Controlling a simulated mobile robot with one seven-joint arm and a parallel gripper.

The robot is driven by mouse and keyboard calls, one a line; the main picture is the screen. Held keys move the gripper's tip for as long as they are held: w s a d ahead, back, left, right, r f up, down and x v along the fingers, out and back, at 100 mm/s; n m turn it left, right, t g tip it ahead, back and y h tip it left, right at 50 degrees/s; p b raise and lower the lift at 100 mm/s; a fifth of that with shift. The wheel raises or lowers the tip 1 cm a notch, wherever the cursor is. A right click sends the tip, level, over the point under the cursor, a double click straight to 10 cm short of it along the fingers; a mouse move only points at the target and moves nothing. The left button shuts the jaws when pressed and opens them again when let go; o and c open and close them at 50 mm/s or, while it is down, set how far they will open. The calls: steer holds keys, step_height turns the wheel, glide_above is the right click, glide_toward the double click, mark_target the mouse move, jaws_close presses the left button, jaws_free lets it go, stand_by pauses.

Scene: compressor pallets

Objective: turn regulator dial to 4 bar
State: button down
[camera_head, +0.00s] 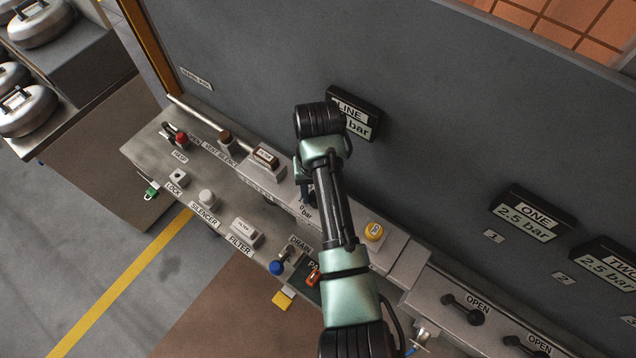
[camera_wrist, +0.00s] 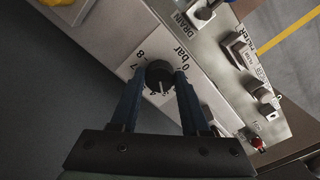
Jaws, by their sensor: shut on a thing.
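The regulator dial (camera_wrist: 158,74) is a round black knob on a pale plate in the wrist view. The marks 7, 8 and 0 bar show around it. A small light mark shows at its lower edge, too small to read as a setting. My gripper (camera_wrist: 160,77) has one blue finger on each side of the dial and is shut on it. In the head view my arm hides the dial, and only a 0 bar mark shows beside the arm. The LINE display (camera_head: 366,128) is partly covered by my arm, so its number is hidden.
A yellow button (camera_head: 374,231) stands right of my arm. The drain valve with a blue knob (camera_head: 277,267), filter block (camera_head: 246,231) and silencer (camera_head: 207,198) are to the left. The ONE display (camera_head: 525,220) reads 2.5 bar. A grey wall panel (camera_head: 430,110) rises behind.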

steer(key=m+p, duration=0.3)
steer(key=m, duration=0.1)
steer(key=shift+r+m, duration=0.1)
steer(key=shift+m, duration=0.3)
steer(key=shift+w, duration=0.1)
stand_by(0.3)
steer(key=shift+c, duration=1.9)
jaws_free()
step_height(320, 180, up, 13)
steer(key=p, duration=0.2)
